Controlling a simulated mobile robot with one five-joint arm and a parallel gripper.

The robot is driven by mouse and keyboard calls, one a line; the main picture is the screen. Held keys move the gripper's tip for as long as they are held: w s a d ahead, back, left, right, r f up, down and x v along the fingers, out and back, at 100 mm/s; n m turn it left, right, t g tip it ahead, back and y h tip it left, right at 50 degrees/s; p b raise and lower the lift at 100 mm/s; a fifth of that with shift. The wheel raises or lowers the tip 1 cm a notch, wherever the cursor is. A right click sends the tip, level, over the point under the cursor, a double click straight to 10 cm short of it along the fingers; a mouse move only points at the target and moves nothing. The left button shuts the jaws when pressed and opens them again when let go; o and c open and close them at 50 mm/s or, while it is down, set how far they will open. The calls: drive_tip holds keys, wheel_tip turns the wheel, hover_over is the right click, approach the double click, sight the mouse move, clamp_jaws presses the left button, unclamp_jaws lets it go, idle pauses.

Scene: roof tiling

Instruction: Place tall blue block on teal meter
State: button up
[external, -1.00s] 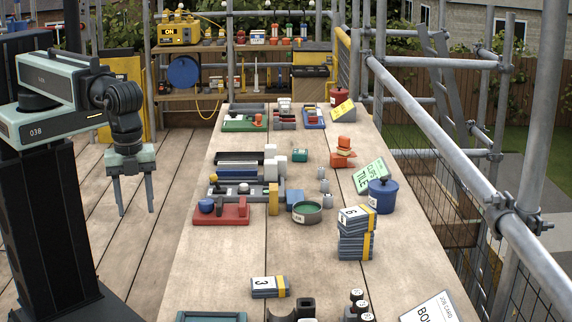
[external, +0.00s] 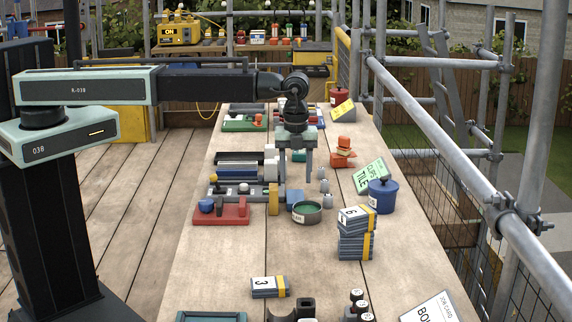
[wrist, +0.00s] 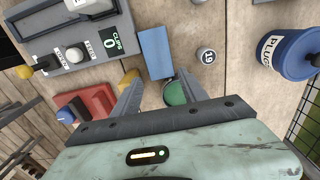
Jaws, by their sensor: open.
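The blue block (wrist: 155,52) shows as a long blue face in the wrist view, just beyond my fingertips and beside the grey panel. In the external view a bit of it (external: 294,197) shows beside the round green tin; I cannot tell if it stands or lies. My gripper (external: 296,178) points down above that area, open, with nothing between its fingers; it also shows in the wrist view (wrist: 157,82). A small teal box (external: 299,156), which looks like the teal meter, sits farther back on the table, seen between my fingers in the external view.
The green tin (external: 306,212) stands close to the blue block. A grey panel (wrist: 70,45) with a clips display lies to the left. A red tray (external: 221,215), a blue plugs pot (external: 383,196) and a stack of numbered tiles (external: 355,245) are around.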

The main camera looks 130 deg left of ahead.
sight(296, 199)
wheel_tip(296, 199, down, 8)
drive_tip(key=b, duration=0.6)
drive_tip(key=shift+s+a+r+b, duration=0.1)
drive_tip(key=shift+a+r+b, duration=0.05)
drive_tip(key=shift+b, duration=0.2)
drive_tip(key=shift+r, duration=0.25)
clamp_jaws()
wheel_tip(296, 199, up, 10)
drive_tip(key=p, duration=1)
